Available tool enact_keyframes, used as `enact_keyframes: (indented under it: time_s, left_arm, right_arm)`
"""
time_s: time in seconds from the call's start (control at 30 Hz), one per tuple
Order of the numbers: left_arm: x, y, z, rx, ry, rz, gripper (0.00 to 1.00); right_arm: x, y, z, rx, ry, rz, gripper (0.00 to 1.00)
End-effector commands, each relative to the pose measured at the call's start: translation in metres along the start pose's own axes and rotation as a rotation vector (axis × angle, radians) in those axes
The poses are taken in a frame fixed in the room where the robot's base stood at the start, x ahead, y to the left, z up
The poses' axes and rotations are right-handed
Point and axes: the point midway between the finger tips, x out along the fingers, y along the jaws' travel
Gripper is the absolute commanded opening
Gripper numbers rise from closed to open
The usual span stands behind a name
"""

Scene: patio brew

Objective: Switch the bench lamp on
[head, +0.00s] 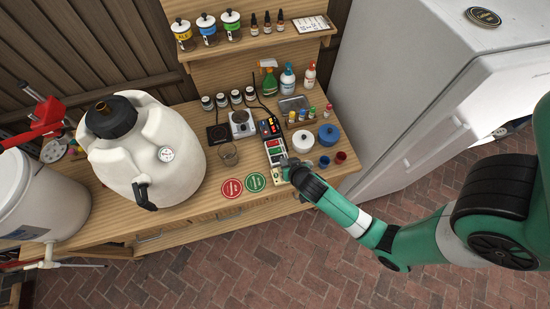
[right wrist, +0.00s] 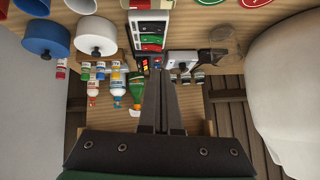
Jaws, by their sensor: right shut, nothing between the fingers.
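No lamp that I can make out clearly shows in either view. A switch strip with red and green rockers (head: 275,151) lies on the wooden bench; it also shows in the right wrist view (right wrist: 151,38). A small dark box with lit red marks (head: 269,128) sits at its far end. My right gripper (head: 288,164) is shut and empty, at the near right end of the strip in the head view. I cannot tell whether it touches the strip. In the right wrist view its closed fingers (right wrist: 158,75) point toward the strip. My left gripper is not in view.
A large white jug (head: 150,150) fills the bench's left side. Red (head: 232,188) and green (head: 254,182) round mats lie by the front edge. A blue-lidded pot (head: 329,135), white pot (head: 303,140) and small cups (head: 340,157) stand right of the strip. A fridge (head: 420,80) stands right.

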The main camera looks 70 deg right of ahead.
Motion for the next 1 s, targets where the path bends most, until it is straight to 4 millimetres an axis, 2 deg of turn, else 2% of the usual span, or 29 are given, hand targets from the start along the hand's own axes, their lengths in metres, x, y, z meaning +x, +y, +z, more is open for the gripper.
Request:
enact_keyframes:
  time_s: [0.17,0.4,0.63,0.8,1.0]
  left_arm:
    - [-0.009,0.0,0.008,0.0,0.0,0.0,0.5]
    - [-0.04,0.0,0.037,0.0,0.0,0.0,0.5]
    - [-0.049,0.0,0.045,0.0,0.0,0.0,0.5]
    - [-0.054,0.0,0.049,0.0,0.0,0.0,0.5]
    - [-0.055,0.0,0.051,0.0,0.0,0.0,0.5]
  right_arm:
    - [0.012,0.0,0.003,0.001,0.0,0.0,0.0]
    - [0.061,0.001,0.006,0.003,0.002,0.0,0.0]
    - [0.105,0.001,0.001,0.002,-0.001,0.001,0.0]
    - [0.122,0.0,0.022,-0.001,-0.002,0.0,0.0]
    - [0.129,-0.001,0.028,-0.001,0.001,-0.001,0.0]
